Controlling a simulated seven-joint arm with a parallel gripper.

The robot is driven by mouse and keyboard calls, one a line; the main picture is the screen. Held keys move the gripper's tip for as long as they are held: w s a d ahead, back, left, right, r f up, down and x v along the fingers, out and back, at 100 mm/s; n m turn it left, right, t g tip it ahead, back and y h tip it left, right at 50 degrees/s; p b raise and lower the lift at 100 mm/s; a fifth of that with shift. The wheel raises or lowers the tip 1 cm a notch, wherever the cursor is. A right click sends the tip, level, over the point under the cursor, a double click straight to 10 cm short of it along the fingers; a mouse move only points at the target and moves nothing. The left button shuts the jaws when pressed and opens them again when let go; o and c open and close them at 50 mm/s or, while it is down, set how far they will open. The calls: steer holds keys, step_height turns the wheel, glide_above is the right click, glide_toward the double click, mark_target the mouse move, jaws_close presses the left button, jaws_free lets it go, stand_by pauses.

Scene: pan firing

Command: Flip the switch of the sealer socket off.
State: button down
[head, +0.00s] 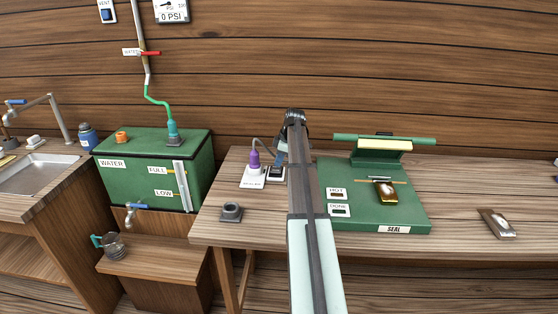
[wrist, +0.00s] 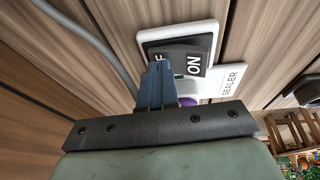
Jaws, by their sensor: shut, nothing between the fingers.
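The sealer socket (head: 252,182) is a white block on the table with a purple plug (head: 253,160) in it. Its switch (head: 274,174) is a black rocker in a white frame, just right of the plug. In the wrist view the rocker (wrist: 190,47) shows ON, and the end of OFF is partly hidden by my blue fingers. My gripper (head: 280,163) is shut and empty, its fingertips (wrist: 163,68) at the OFF end of the rocker. I cannot tell whether they touch it, or which way the rocker is tilted.
A green sealer (head: 415,215) with a raised lid and a brown packet (head: 386,191) stands right of my arm. A grey cable (wrist: 92,38) runs beside the switch in the wrist view. Another packet (head: 497,224) lies at right. A green water tank (head: 150,170) stands at left.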

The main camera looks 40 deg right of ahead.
steer(key=shift+s+a+r, duration=0.15)
steer(key=shift+s+a, duration=0.4)
steer(key=shift+a, duration=0.05)
stand_by(0.3)
steer(key=d+r, duration=0.5)
steer(key=r, duration=0.8)
steer(key=shift+w, duration=0.4)
steer(key=shift+a, duration=0.1)
